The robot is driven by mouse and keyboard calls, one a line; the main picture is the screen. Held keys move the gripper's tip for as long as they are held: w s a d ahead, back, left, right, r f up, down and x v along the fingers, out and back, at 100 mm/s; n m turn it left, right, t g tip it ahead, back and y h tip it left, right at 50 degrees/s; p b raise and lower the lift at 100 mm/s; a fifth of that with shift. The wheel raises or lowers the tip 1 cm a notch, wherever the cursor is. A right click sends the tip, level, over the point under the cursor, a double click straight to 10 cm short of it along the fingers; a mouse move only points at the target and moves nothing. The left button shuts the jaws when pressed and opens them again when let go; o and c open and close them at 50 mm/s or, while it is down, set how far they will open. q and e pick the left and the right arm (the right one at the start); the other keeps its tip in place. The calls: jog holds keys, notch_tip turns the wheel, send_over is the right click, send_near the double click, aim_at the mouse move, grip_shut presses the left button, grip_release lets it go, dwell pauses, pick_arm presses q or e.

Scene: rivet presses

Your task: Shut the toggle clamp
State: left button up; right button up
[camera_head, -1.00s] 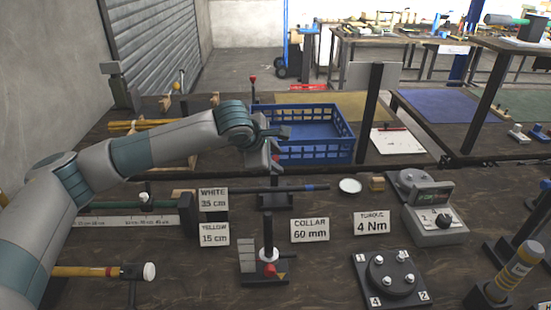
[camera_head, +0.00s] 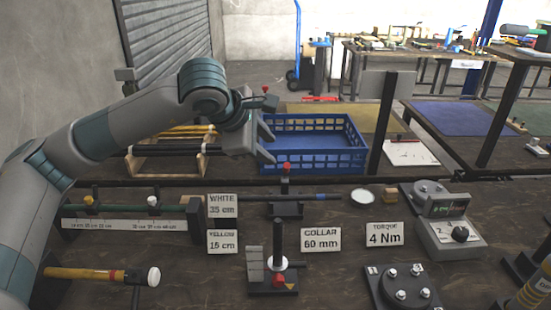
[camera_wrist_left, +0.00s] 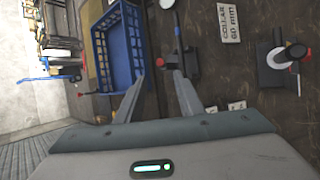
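The toggle clamp appears to be the black fixture (camera_head: 286,208) mid-table, with a lever standing upright and a red knob (camera_head: 286,168) on top. My left gripper (camera_head: 268,145) is open and empty, above and slightly left of the knob in the head view. In the left wrist view the two fingers (camera_wrist_left: 159,77) are apart. The red knob (camera_wrist_left: 160,62) shows just beyond and between their tips, and the clamp's base (camera_wrist_left: 191,64) is beside the right fingertip. Contact with the knob is not visible. My right gripper is out of view.
A blue crate (camera_head: 312,167) stands behind the clamp. WHITE (camera_head: 222,205) and YELLOW (camera_head: 222,241) cards stand to the left. A torque tester (camera_head: 448,240) is at right.

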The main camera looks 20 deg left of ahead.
pick_arm(q)
jog(key=shift+v, duration=2)
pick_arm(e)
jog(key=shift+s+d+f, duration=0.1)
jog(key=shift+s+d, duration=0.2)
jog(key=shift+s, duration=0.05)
